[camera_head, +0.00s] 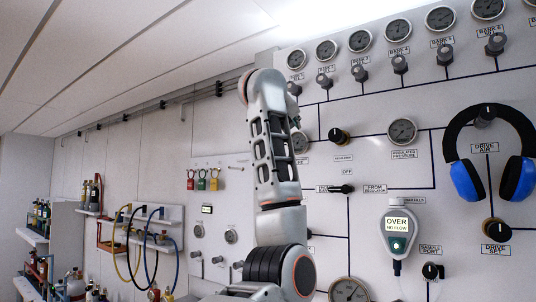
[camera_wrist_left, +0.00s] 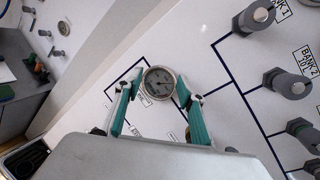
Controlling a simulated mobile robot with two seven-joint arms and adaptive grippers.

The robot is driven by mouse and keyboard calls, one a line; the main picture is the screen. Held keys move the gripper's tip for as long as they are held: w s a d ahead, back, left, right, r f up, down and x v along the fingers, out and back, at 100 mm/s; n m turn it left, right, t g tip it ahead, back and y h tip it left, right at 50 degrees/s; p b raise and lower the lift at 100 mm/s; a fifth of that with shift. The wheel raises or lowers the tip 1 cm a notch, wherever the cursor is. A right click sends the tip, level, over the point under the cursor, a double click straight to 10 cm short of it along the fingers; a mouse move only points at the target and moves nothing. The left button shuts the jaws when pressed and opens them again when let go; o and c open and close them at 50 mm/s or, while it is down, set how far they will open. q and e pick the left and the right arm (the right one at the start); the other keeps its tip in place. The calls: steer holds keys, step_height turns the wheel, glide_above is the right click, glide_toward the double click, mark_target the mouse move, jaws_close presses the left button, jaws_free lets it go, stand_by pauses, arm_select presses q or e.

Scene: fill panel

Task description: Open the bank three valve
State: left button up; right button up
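The bank three valve is a grey knob (camera_head: 359,73) in the upper row of the wall panel, below its gauge. In the left wrist view I take it to be the third knob (camera_wrist_left: 305,130) at the right edge, past the labelled bank 1 and bank 2 knobs; its own label is not readable there. My left gripper (camera_wrist_left: 158,90) has its teal fingers spread, with nothing held. A round gauge shows between them, on the panel beyond. The knob is off to the right of the fingers, apart from them. In the head view my arm hides the gripper. My right gripper is not in view.
The bank 1 (camera_wrist_left: 253,17) and bank 2 (camera_wrist_left: 290,85) knobs stick out beside the bank three valve, with more knobs to its right. Blue headphones (camera_head: 492,155) hang at the right. A handheld meter (camera_head: 397,230) is lower. Shelves with hoses (camera_head: 150,225) stand left.

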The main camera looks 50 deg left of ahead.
arm_select(q)
steer(key=a+f+n+g+y, duration=0.1)
steer(key=a+f+n, duration=0.1)
steer(key=a+f, duration=0.4)
steer(key=shift+a+n, duration=0.3)
steer(key=shift+a, duration=0.45)
